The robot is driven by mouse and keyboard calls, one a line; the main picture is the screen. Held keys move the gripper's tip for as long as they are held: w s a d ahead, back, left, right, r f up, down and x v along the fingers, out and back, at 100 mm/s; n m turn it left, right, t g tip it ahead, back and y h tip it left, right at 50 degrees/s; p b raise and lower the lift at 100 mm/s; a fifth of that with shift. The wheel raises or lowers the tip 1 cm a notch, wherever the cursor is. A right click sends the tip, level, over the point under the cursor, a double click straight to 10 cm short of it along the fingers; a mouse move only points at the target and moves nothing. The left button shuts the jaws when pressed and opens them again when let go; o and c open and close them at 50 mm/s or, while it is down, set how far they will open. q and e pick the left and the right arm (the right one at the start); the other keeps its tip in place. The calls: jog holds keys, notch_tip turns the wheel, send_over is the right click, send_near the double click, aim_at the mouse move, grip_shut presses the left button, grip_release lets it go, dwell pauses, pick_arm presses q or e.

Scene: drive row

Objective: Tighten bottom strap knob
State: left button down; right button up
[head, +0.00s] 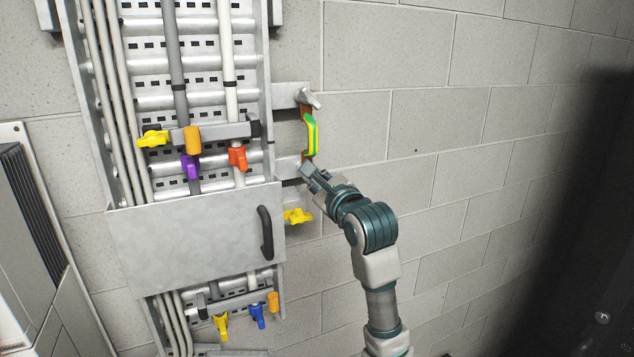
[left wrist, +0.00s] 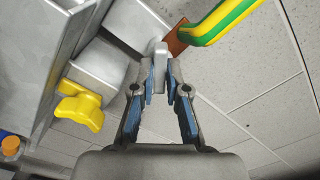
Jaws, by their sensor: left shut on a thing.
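A green-and-yellow strap (head: 311,135) runs down beside the cable ladder. A grey wing knob (head: 310,98) sits at its upper end. My left gripper (head: 307,172) is at its lower end. In the left wrist view, my left gripper (left wrist: 163,85) is shut on the grey bottom strap knob (left wrist: 160,55), which stands between its fingertips. The strap (left wrist: 222,17) and its copper-coloured end lie just beyond the knob. In the head view the fingers mostly hide the bottom knob. My right gripper is not in view.
A grey cover panel (head: 190,240) with a black handle (head: 265,232) is left of my gripper. A yellow knob (head: 298,216) sits just below it, also in the left wrist view (left wrist: 80,106). Purple (head: 190,165) and red (head: 237,156) knobs are upper left. Bare block wall (head: 470,150) lies right.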

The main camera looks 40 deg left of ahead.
pick_arm(q)
jog(key=c, duration=1.2)
grip_release()
jog(key=shift+w, duration=0.1)
jog(key=shift+w+f, duration=0.1)
jog(key=shift+a, duration=0.1)
jog(key=v, duration=1.2)
jog(key=shift+w, duration=0.1)
jog(key=shift+a, duration=0.1)
jog(key=shift+f, duration=0.1)
